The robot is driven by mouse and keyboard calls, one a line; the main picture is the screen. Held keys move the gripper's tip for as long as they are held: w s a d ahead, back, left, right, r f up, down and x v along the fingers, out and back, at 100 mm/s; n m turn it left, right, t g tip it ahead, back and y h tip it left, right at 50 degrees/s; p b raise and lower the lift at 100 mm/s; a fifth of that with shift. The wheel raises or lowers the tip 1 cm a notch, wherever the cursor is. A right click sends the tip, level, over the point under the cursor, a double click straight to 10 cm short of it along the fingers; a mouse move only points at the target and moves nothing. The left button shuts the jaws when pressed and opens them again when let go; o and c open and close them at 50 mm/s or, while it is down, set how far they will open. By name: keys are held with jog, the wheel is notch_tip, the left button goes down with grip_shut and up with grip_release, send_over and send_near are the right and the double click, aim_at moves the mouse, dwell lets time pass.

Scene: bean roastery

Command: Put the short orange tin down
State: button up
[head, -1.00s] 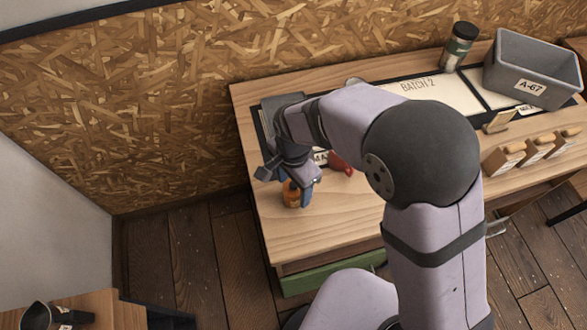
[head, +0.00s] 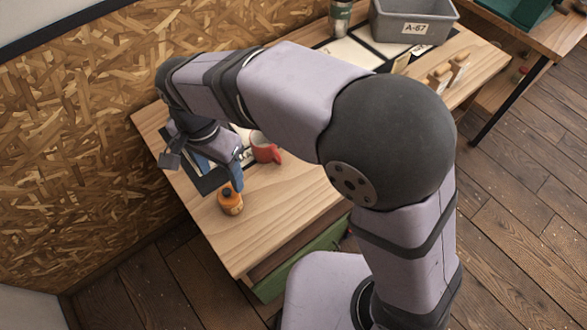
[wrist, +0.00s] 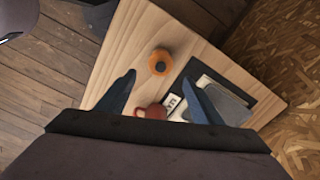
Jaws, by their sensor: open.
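The short orange tin (head: 231,201) stands upright on the wooden table, near its front left part. It also shows in the wrist view (wrist: 160,62), seen from above, beyond the fingertips. My gripper (head: 212,178) is open and empty, with blue fingers, and is behind the tin in the head view. In the wrist view the two fingers (wrist: 162,82) are spread apart, with the tin clear of both.
A red mug (head: 264,150) stands near my gripper, on or beside a dark mat (head: 205,180). A grey bin labelled A-67 (head: 412,22) and a dark jar (head: 340,17) stand at the back. The table front (head: 275,220) is bare.

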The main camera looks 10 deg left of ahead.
jog(key=w+d+f+n, duration=0.1)
jog(key=w+d, duration=0.2)
jog(key=d, duration=0.5)
jog(key=w+d+f, duration=0.1)
jog(key=w+d, duration=0.2)
jog(key=d, duration=0.5)
jog(key=s+d+f+n, duration=0.1)
jog(key=s+d+f, duration=0.1)
jog(key=d, duration=0.7)
jog(key=s+d+f+n, duration=0.2)
jog(key=s+d, duration=0.2)
jog(key=d, duration=0.5)
jog(key=shift+s, duration=0.35)
